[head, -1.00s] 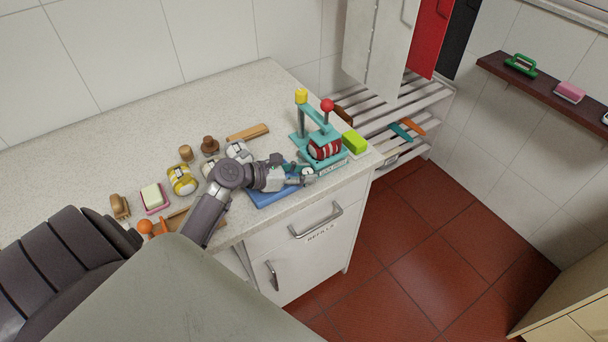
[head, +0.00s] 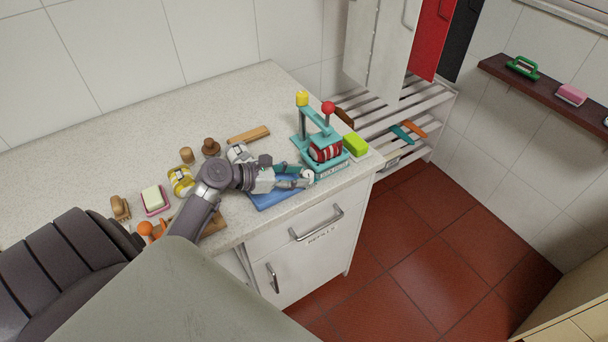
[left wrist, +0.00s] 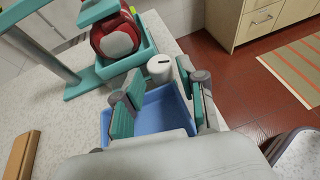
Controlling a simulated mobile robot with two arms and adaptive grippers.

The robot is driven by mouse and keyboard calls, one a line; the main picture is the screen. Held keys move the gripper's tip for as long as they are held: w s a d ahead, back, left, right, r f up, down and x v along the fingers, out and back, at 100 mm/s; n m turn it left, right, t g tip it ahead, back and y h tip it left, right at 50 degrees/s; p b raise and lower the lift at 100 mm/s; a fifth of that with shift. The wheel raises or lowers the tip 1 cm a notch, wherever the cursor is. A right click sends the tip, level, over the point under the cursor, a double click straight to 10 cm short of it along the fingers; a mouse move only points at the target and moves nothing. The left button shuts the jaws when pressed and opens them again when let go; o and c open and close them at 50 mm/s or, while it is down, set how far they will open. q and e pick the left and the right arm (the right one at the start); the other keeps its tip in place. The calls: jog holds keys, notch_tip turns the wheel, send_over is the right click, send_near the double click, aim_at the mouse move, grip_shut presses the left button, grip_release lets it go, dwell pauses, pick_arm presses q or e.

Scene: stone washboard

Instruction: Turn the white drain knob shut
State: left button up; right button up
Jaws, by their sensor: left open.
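The white drain knob (left wrist: 160,68) is a short round knob with a dark slot in its top. It sits at the front of the teal press (left wrist: 126,60), at the edge of the blue tray (left wrist: 165,108). In the head view the knob (head: 307,174) shows just past my left fingertips. My left gripper (head: 298,176) is open and empty. In the left wrist view its fingers (left wrist: 160,76) are spread to either side of the knob; whether either touches it I cannot tell. My right gripper is not in view.
The press holds a red striped roll (head: 324,149) and has a red ball-topped lever (head: 328,108). A lime block (head: 355,144) stands right of it. A yellow-banded roll (head: 181,181) and wooden pieces lie left on the counter (head: 100,150).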

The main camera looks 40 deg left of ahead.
pick_arm(q)
jog(key=v, duration=0.9)
jog(key=shift+s+a, duration=0.1)
jog(key=shift+s, duration=0.1)
